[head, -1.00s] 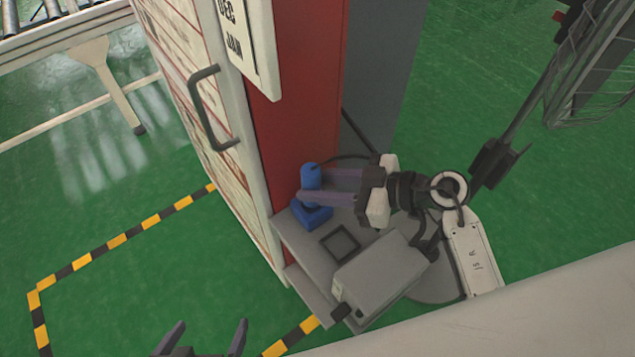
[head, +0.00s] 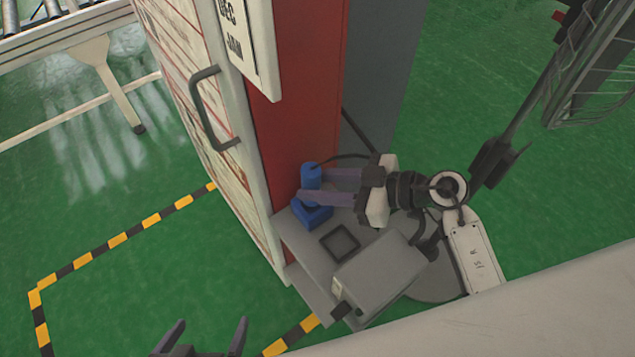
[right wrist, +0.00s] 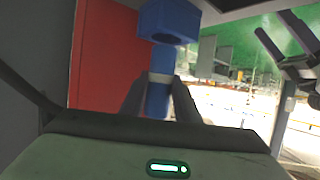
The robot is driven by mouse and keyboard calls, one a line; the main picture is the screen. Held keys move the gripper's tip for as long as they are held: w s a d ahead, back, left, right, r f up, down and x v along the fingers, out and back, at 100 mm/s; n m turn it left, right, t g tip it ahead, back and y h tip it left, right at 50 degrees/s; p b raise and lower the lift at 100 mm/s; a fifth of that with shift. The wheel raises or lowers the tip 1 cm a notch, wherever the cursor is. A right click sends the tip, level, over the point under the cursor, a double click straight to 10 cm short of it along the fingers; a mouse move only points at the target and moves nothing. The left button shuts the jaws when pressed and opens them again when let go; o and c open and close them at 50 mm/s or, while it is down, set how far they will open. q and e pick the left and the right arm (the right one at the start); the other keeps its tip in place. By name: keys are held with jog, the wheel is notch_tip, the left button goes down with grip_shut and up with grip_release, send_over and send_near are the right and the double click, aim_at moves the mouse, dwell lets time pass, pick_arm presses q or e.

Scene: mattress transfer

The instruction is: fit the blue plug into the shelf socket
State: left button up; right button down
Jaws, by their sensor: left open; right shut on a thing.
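The blue plug (head: 312,214) has a round upper body and a wider square block at its lower end. My right gripper (head: 318,186) is shut on its round body above the grey shelf (head: 297,238), near the red panel. I cannot tell whether the block touches the shelf. A dark square-framed socket (head: 340,243) is in the shelf, to the right of and nearer than the plug. In the right wrist view the blue plug (right wrist: 158,97) stands between the fingers, its block at the top. My left gripper (head: 207,335) is open and empty at the bottom edge.
A grey box (head: 380,268) stands on the shelf beside the socket. A red panel (head: 300,110) and a cabinet door with a dark handle (head: 207,110) rise behind and left. A dark cable (head: 350,156) runs from the plug's top.

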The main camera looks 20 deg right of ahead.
jog(key=shift+f+b, duration=0.6)
jog(key=shift+f, duration=1.7)
jog(key=c, duration=1.3)
grip_release()
jog(key=shift+f, duration=0.1)
jog(key=v, duration=1)
jog(key=shift+d+r, duration=0.15)
jog(key=shift+r, duration=0.05)
jog(key=x, duration=1)
jog(key=shift+a+f, duration=0.1)
jog(key=shift+a, duration=0.15)
jog(key=shift+d+r, duration=0.1)
jog(key=shift+r, duration=0.3)
